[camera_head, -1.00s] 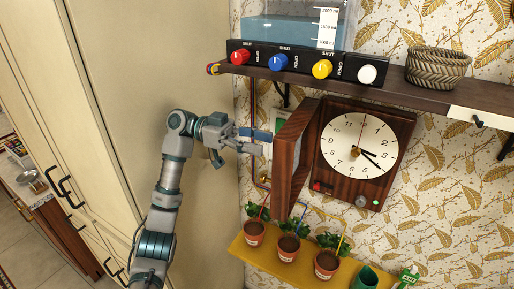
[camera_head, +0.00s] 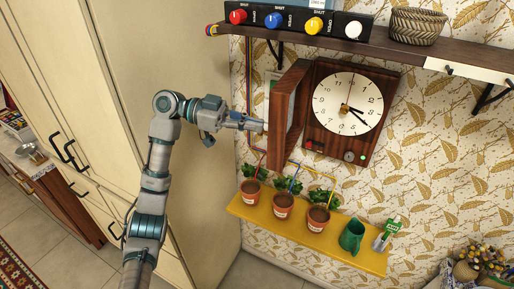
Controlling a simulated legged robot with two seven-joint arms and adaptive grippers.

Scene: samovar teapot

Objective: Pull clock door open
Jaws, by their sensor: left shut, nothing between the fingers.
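The clock (camera_head: 347,104) hangs on the wall, with a dark wooden case, a white dial and small knobs below the dial. Its wooden door (camera_head: 290,115) is hinged at the left side of the case and stands swung out, well open, so the dial is uncovered. My right gripper is not in view.
Above the clock, a shelf (camera_head: 397,50) carries a box with coloured knobs (camera_head: 294,21) and a woven basket (camera_head: 417,26). Below, a yellow shelf (camera_head: 300,235) holds potted plants (camera_head: 283,205) and a green watering can (camera_head: 352,236). A tall cream cabinet (camera_head: 150,60) stands at the left.

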